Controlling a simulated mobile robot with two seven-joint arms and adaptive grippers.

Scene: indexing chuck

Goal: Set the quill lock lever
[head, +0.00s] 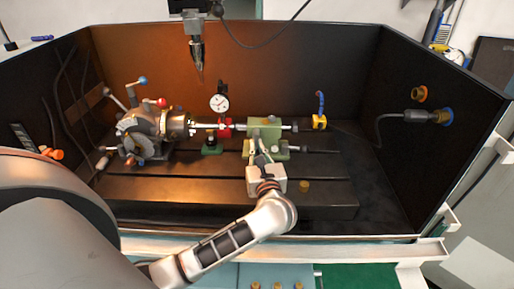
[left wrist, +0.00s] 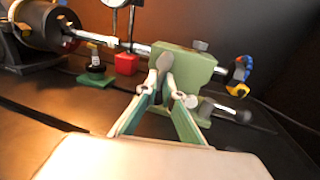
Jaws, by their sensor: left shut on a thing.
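The green tailstock (head: 265,128) stands on the dark bed, right of the chuck (head: 177,122); it also shows in the left wrist view (left wrist: 192,63). My left gripper (head: 257,150) reaches its near side from the front. In the left wrist view, the gripper's two fingers (left wrist: 168,84) converge on a grey lever (left wrist: 163,64) at the tailstock's near face, which I take for the quill lock lever. The fingers are shut on it. Their tips partly hide its lower part, and in the head view the gripper hides most of it. My right gripper is not in view.
A dial gauge (head: 219,103) on a red base stands behind the shaft. A small green block (head: 212,146) sits between chuck and tailstock. A yellow fitting (head: 319,121) is at the right. A tool (head: 197,50) hangs above. Dark walls enclose the bed; its front right is mostly clear.

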